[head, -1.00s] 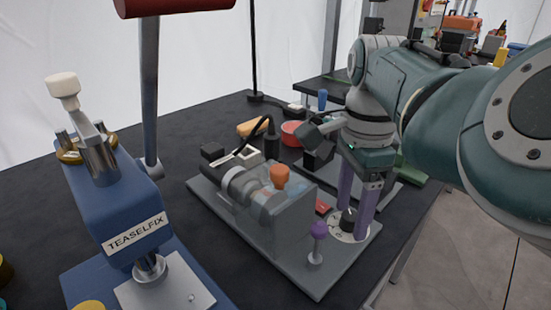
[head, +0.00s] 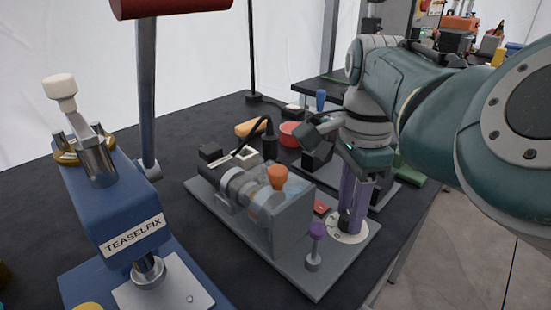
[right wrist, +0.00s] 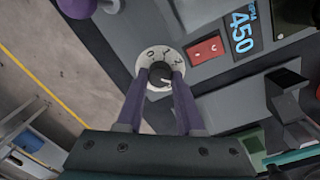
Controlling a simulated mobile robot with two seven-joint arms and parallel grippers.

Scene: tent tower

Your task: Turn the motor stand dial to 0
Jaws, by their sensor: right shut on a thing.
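The motor stand (head: 300,275) is a grey base with a motor on it, on the dark table. Its dial is a black knob (right wrist: 158,73) on a white round plate (head: 350,235) at the stand's near right corner. In the right wrist view the plate carries digits, with 0 at the upper left, then 1 and 2 clockwise. A small pale mark on the knob points right, away from the 0; the digit there is hard to read. My right gripper (right wrist: 160,82) has its purple fingers shut on the knob from above. My left gripper is not in view.
A purple-topped lever (head: 315,240) stands left of the dial. A red switch (right wrist: 205,49) and a display reading 450 (right wrist: 241,32) are beside it. A blue Teaselfix press (head: 120,215) fills the left. The floor is open to the right.

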